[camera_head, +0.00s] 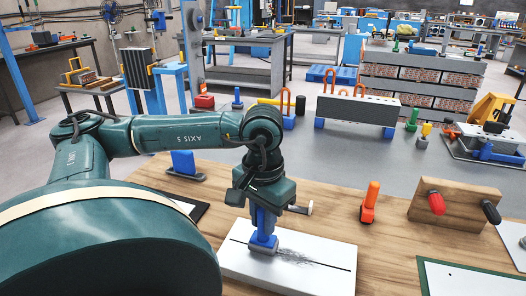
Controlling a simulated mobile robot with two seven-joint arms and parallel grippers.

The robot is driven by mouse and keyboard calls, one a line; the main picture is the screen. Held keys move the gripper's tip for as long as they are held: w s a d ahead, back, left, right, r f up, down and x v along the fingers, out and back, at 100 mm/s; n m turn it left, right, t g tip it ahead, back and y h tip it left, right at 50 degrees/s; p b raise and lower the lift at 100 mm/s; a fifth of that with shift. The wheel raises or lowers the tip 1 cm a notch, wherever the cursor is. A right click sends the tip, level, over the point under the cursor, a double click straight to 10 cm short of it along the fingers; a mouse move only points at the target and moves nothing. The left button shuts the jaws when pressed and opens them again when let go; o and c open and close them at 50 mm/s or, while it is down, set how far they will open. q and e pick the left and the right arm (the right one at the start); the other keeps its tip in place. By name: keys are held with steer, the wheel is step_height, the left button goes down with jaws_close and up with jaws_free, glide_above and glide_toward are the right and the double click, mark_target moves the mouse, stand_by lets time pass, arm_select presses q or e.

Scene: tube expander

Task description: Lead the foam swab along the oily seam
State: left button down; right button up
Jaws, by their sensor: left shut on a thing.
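A white panel (326,281) lies on the wooden table in the middle front. A thin dark seam (334,265) runs across it, with a feathery dark oil smear (297,257) around its middle. A blue foam swab (263,242) stands nearly upright on the panel over the seam, just left of the smear. My left gripper (263,207) is above it, shut on its upper part and pointing down. The swab's underside and the stretch of seam behind it are hidden. My right gripper is not in view.
An orange-handled tool (369,203) and a wooden block with red and black handles (456,212) stand right of the panel. A blue block on a dark base (184,165) stands behind left. A green-edged white board (468,281) lies front right.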

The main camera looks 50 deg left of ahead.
arm_select(q)
steer(key=shift+f, duration=0.25)
stand_by(0.7)
steer(key=w+d, duration=0.2)
steer(key=d, duration=0.1)
steer(key=w+d, duration=0.2)
steer(key=d, duration=0.2)
steer(key=w+d, duration=0.3)
steer(key=d, duration=0.1)
steer(key=shift+r, duration=0.1)
step_height(320, 180, up, 2)
steer(key=shift+s+r, duration=0.1)
stand_by(0.8)
steer(key=c, duration=1.8)
jaws_free()
jaws_close()
